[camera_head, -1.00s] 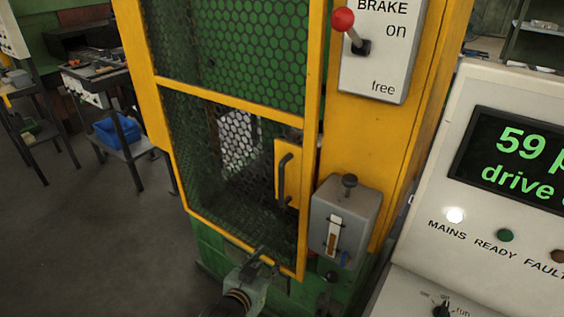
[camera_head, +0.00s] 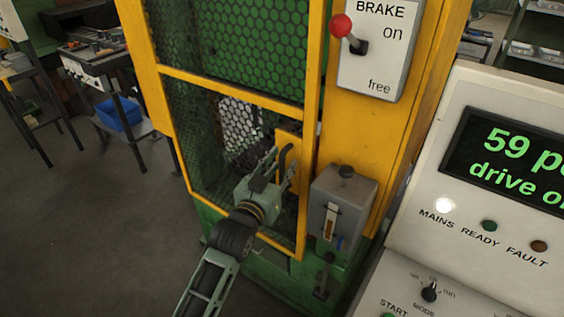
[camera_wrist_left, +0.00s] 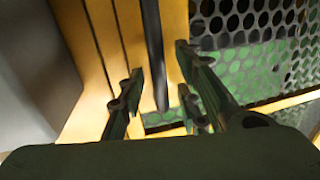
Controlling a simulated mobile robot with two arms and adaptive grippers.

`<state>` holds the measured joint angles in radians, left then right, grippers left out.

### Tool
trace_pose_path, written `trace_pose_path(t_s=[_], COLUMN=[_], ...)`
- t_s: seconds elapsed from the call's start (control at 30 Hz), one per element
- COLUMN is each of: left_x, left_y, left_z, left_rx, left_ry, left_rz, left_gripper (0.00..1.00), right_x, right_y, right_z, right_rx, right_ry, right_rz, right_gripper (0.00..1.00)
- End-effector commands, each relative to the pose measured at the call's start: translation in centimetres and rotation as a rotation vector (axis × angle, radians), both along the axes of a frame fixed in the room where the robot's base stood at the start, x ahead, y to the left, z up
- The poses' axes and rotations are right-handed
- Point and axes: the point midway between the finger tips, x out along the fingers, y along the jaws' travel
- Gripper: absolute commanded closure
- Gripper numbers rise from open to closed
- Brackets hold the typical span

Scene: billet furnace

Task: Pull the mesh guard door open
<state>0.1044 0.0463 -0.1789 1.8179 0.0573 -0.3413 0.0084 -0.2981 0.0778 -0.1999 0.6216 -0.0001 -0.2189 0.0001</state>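The mesh guard door (camera_head: 235,88) has a yellow frame with dark mesh and sits flush beside the yellow post, apparently closed. Its dark vertical handle (camera_head: 284,160) is on a yellow plate at the door's right edge. My left gripper (camera_head: 276,163) is at the handle, hiding its lower part. In the left wrist view, the handle (camera_wrist_left: 153,45) runs down between the spread fingers of my left gripper (camera_wrist_left: 156,98). The fingers are open, and I see no clear grip on it. My right gripper is not in view.
A grey latch box (camera_head: 340,208) sits on the post right of the handle. The brake panel (camera_head: 375,75) with its red-knobbed lever is above. A control console (camera_head: 420,230) stands at the right. Open floor (camera_head: 100,220) lies left of the machine.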

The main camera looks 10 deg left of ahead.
Motion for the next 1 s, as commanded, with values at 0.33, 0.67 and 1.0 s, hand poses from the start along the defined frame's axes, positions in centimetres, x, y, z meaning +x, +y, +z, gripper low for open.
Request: trace_pose_path(t_s=[0.33, 0.67, 1.0], left_x=[0.55, 0.53, 0.52], left_y=[-0.13, -0.11, -0.11], left_z=[-0.02, -0.02, -0.03], left_rx=[0.000, 0.000, 0.000], left_ry=[-0.001, 0.000, 0.000], left_rz=[0.000, 0.000, 0.000], left_gripper=[0.69, 0.96, 1.00], right_x=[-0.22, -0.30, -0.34], right_y=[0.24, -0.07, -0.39], right_z=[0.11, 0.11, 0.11], right_rx=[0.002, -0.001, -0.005], right_ry=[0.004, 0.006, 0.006], right_rz=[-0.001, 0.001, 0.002], right_gripper=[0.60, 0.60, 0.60])
